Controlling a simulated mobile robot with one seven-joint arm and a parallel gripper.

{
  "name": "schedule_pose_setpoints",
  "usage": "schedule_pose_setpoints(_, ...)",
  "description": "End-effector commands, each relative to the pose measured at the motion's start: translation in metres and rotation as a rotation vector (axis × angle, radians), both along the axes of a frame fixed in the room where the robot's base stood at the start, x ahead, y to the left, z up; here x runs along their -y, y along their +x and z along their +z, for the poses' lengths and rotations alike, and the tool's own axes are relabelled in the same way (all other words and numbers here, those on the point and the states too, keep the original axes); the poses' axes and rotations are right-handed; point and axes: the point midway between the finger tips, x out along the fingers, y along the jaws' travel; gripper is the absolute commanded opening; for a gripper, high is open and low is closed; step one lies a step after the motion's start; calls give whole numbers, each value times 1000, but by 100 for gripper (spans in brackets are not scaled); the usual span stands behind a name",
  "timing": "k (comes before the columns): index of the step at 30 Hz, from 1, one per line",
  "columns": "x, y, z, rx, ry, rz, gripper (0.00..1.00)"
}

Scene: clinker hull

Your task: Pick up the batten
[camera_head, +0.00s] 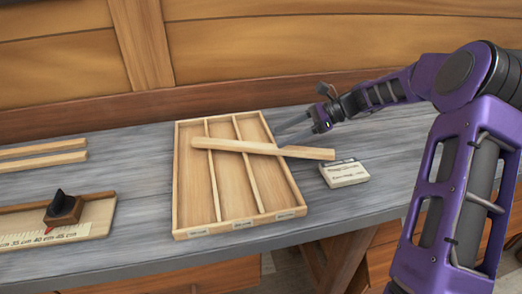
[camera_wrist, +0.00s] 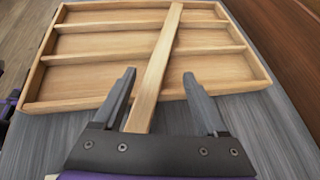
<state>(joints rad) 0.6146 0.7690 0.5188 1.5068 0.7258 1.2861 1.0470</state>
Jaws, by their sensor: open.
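A pale wooden batten (camera_head: 262,148) lies across the top of a three-compartment wooden tray (camera_head: 182,200), its right end sticking out past the tray's right wall. My gripper (camera_head: 294,132) is open, reaching in from the right near that overhanging part. In the wrist view the batten (camera_wrist: 158,70) runs away from me over the tray's dividers, and its near end lies between the two fingers of my gripper (camera_wrist: 160,92). The fingers stand apart from the batten on both sides, with a wider gap on the right. Whether they are level with it I cannot tell.
Two more battens (camera_head: 40,153) lie on the grey bench (camera_head: 140,150) at the left. In front of them is a measuring board (camera_head: 100,212) with a dark-topped block (camera_head: 63,208). A small labelled box (camera_head: 344,173) sits right of the tray. A planked wooden wall (camera_head: 240,50) rises behind.

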Motion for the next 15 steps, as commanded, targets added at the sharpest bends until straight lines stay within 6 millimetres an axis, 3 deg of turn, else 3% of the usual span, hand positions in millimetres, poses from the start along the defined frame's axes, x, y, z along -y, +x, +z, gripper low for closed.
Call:
schedule_pose_setpoints(5,-10,0,-6,0,1,1,75)
schedule_pose_setpoints(15,-49,-2,-27,0,1,1,75)
